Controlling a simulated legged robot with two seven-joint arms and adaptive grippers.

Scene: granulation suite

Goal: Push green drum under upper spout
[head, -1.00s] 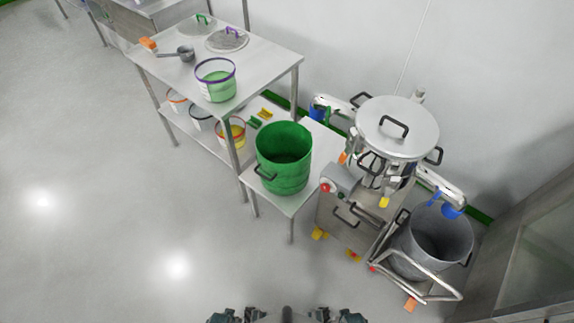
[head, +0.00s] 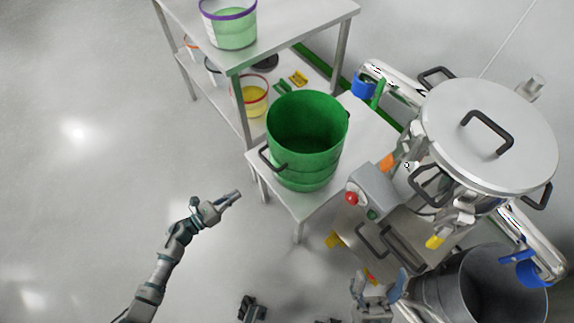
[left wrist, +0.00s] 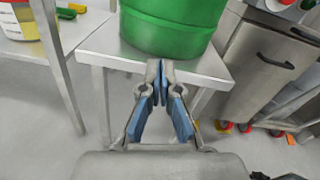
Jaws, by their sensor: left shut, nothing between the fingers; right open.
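The green drum (head: 305,140) stands upright, open and empty-looking, on a small steel table (head: 350,165) in the head view. Its dark side handle faces left. The upper spout (head: 362,87), a chrome tube with a blue end, is behind and right of the drum, over the table's back part. The drum is not under it. My left gripper (head: 232,198) is shut and empty, in front and left of the drum, apart from it. In the left wrist view its fingertips (left wrist: 160,65) point at the green drum (left wrist: 172,28). My right gripper (head: 380,285) is open and empty at the bottom.
The lidded steel machine (head: 490,140) stands right of the table, with a control box (head: 374,192). A lower spout (head: 525,265) hangs over a grey drum (head: 480,290). A taller shelf table (head: 290,25) with tubs stands behind left. The floor at left is clear.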

